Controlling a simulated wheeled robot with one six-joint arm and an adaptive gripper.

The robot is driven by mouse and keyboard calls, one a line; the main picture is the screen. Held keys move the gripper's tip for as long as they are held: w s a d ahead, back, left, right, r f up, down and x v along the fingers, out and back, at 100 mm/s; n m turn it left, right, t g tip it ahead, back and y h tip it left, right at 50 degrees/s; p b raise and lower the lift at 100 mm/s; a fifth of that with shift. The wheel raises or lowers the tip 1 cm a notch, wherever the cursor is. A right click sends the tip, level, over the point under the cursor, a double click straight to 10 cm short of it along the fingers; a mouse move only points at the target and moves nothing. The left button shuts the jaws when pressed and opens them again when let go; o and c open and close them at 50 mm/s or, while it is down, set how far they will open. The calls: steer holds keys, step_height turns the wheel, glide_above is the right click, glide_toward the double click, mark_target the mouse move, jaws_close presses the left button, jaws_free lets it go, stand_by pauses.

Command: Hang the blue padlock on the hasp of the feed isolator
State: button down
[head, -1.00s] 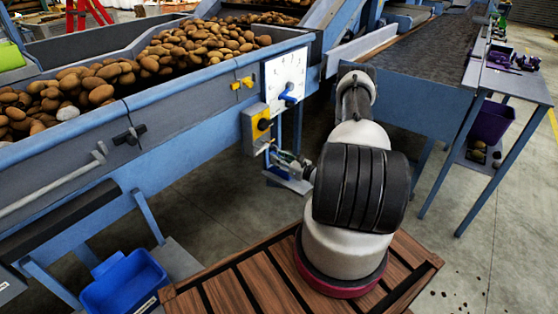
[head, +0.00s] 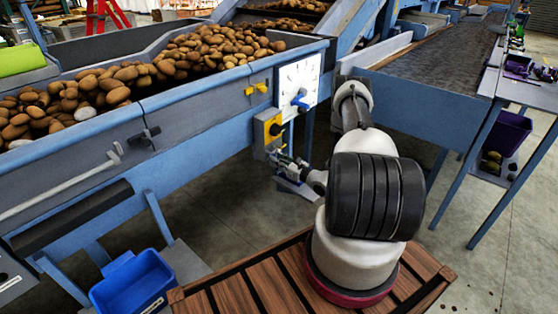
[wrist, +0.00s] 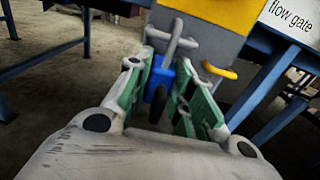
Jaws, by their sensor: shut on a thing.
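The feed isolator (head: 267,130) is a yellow and grey box with a dark knob on the side of the blue machine. Its yellow and grey lower part (wrist: 218,14) shows at the top of the wrist view. My gripper (wrist: 166,82) has green-sided fingers and is shut on the blue padlock (wrist: 157,92). In the head view my gripper (head: 284,160) is just below the isolator. A grey metal loop (wrist: 176,38) rises above the padlock in front of the isolator's grey lower face. I cannot tell whether the shackle passes through the hasp.
A white dial panel (head: 298,84) with a blue knob is right above the isolator. The hopper (head: 200,104) holds many potatoes. A blue bin (head: 132,282) stands at lower left. A blue machine leg (wrist: 275,98) is right of my gripper in the wrist view.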

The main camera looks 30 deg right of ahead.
steer(key=shift+f, duration=0.15)
steer(key=c, duration=1.2)
jaws_free()
steer(key=shift+o, duration=0.2)
steer(key=shift+s, duration=0.1)
steer(key=v, duration=1.2)
